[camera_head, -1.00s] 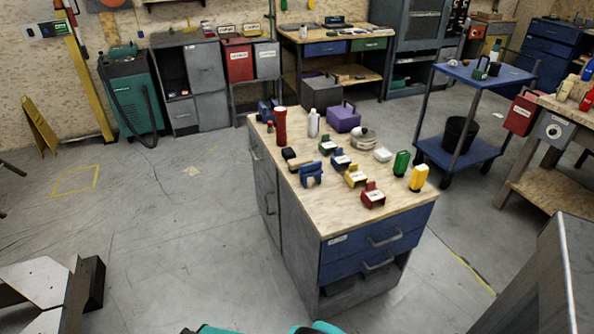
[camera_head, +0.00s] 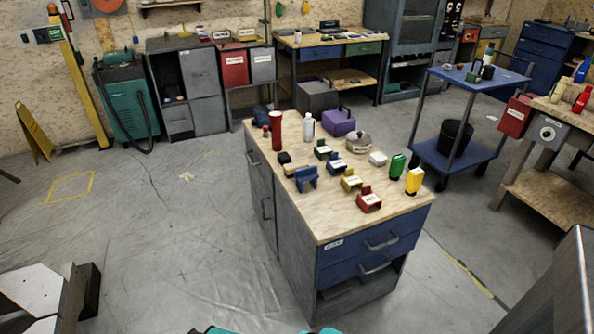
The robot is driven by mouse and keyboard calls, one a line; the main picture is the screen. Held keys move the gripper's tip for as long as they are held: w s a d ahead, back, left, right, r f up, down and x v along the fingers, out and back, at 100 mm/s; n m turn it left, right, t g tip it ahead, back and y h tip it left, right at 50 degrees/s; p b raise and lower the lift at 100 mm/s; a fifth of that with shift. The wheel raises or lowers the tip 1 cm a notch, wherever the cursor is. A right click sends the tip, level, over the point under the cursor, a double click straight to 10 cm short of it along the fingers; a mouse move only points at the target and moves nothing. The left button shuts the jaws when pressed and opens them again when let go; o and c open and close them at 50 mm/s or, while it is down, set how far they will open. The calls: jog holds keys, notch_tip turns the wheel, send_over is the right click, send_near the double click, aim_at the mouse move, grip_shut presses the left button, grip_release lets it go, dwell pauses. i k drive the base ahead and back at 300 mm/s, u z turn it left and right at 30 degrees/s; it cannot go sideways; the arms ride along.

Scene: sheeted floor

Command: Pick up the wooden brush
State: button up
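I cannot pick out the wooden brush for certain. A small dark item with a tan part (camera_head: 287,160) lies near the left edge of the workbench top (camera_head: 335,216), beside a blue holder, and may be the brush; it is too small to tell. The workbench is a grey cabinet with a light wooden top and blue drawers, standing in the middle of the view. My gripper is not in view.
The bench top also holds a red cylinder (camera_head: 276,131), a white bottle (camera_head: 309,127), a purple box (camera_head: 338,123), a metal pot (camera_head: 358,143), several colored holders, and green and yellow bottles (camera_head: 414,181). A blue cart (camera_head: 456,160) stands right.

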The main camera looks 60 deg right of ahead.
aim_at(290, 169)
jog(key=i, duration=0.9)
jog(key=u, duration=0.05)
